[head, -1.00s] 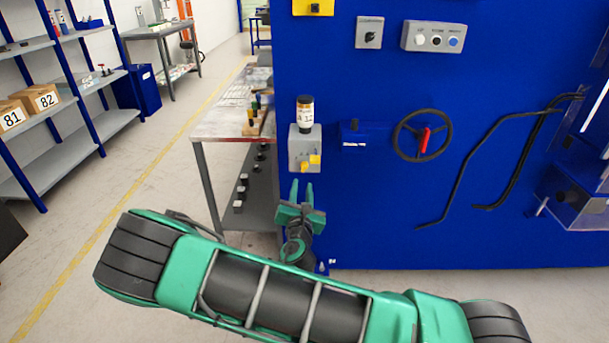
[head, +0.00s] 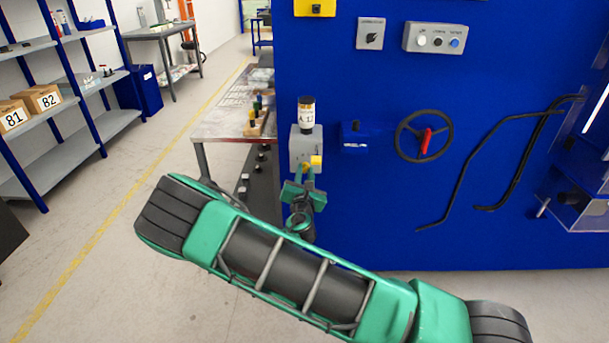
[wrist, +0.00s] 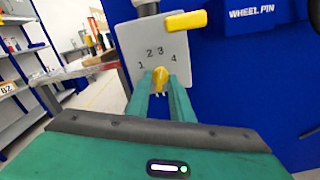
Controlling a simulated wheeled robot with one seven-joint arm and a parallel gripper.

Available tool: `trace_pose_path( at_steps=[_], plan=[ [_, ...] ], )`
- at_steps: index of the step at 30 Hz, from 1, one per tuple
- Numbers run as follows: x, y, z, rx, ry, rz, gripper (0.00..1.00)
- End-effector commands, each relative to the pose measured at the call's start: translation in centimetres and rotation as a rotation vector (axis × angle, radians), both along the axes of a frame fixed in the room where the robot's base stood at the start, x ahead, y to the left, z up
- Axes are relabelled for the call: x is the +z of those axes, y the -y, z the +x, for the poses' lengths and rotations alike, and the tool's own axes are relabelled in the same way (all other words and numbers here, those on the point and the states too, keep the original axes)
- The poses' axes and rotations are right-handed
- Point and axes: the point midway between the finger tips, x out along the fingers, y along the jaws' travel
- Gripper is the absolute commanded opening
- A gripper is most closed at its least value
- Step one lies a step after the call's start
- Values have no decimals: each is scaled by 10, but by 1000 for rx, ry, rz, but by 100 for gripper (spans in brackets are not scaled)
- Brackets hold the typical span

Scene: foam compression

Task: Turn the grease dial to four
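The grease dial (wrist: 160,77) is a small yellow knob low on the face of a grey box (wrist: 130,50). The numbers 1, 2, 3 and 4 are printed in an arc above it, with 4 at the right. The knob stands roughly upright; its exact setting is hard to tell. My gripper (wrist: 161,84) has its two green fingers apart, one on each side of the knob. I cannot tell whether they touch it. In the head view the grey box (head: 299,146) is on the blue panel's left edge, and my gripper (head: 305,174) reaches it from below.
A yellow lever (wrist: 186,20) sticks out above right of the dial. A labelled bottle (head: 306,114) stands on top of the box. A blue wheel pin holder (head: 354,136) and a black handwheel (head: 424,135) are to the right. A workbench (head: 225,122) is at left.

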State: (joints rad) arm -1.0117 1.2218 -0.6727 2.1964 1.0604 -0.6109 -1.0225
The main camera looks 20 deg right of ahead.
Motion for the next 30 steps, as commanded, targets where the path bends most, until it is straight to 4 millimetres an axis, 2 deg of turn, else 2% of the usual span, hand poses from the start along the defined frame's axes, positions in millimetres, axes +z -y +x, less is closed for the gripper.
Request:
trace_pose_path(
  at_steps=[1, 2, 14, 30],
  plan=[
    [0, 0, 0, 1, 0, 0, 5],
    [0, 0, 0, 1, 0, 0, 0],
    [0, 0, 0, -1, 18, 58, 0],
    [-1, 0, -1, -2, 140, 438, 0]
  ],
)
